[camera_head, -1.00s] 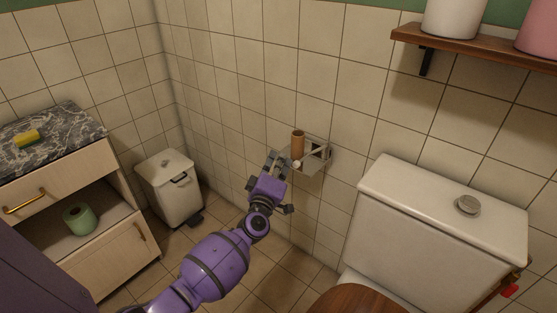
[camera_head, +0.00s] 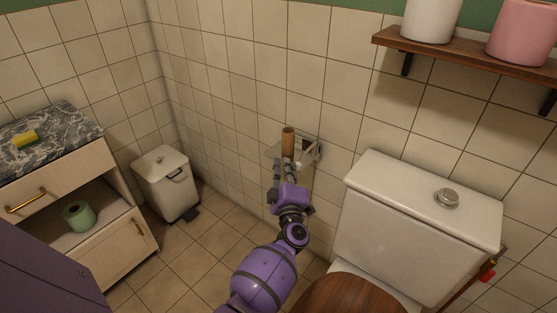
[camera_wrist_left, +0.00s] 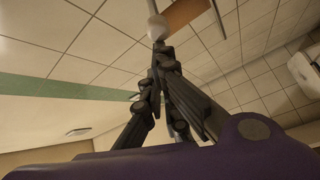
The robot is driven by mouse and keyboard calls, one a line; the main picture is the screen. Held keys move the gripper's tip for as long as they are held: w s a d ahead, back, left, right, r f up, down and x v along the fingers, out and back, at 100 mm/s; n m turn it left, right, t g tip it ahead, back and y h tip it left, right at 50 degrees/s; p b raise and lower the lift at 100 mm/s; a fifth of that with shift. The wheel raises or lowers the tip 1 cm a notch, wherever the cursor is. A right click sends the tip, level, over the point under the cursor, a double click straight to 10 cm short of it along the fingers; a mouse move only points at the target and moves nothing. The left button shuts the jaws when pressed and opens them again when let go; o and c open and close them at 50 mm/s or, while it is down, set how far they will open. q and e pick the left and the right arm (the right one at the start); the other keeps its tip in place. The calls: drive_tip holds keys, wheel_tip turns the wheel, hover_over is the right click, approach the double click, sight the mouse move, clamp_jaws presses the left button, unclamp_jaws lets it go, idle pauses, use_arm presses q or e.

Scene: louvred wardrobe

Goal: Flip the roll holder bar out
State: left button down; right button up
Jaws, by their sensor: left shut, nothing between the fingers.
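The roll holder (camera_head: 312,151) is a pale metal fixture on the tiled wall, left of the toilet tank. A brown cardboard tube (camera_head: 288,141) stands upright at it; its brown side also shows in the left wrist view (camera_wrist_left: 187,12). The bar's pale rounded end (camera_wrist_left: 157,27) shows at the top of the left wrist view, just beyond my fingertips. My left gripper (camera_head: 284,165) is below and in front of the holder, shut with nothing between its fingers. Whether the fingertips touch the bar end I cannot tell. My gripper hides part of the holder. My right gripper is not in view.
The toilet tank (camera_head: 415,205) stands close on the right, with a wooden shelf (camera_head: 470,53) above it. A white bin (camera_head: 168,184) and a cabinet (camera_head: 125,245) are on the left. Floor between them is clear.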

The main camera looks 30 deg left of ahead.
use_arm(q)
drive_tip(key=w+d+n+g+y+b, duration=0.2)
drive_tip(key=d+y+b, duration=0.1)
drive_tip(key=d, duration=0.8)
drive_tip(key=shift+d, duration=0.15)
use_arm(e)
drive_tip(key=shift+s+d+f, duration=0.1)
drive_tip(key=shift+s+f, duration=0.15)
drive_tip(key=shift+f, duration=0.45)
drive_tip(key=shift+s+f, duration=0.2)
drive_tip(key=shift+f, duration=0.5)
use_arm(q)
drive_tip(key=shift+w+f, duration=0.1)
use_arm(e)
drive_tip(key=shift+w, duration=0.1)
use_arm(q)
drive_tip(key=v, duration=1.2)
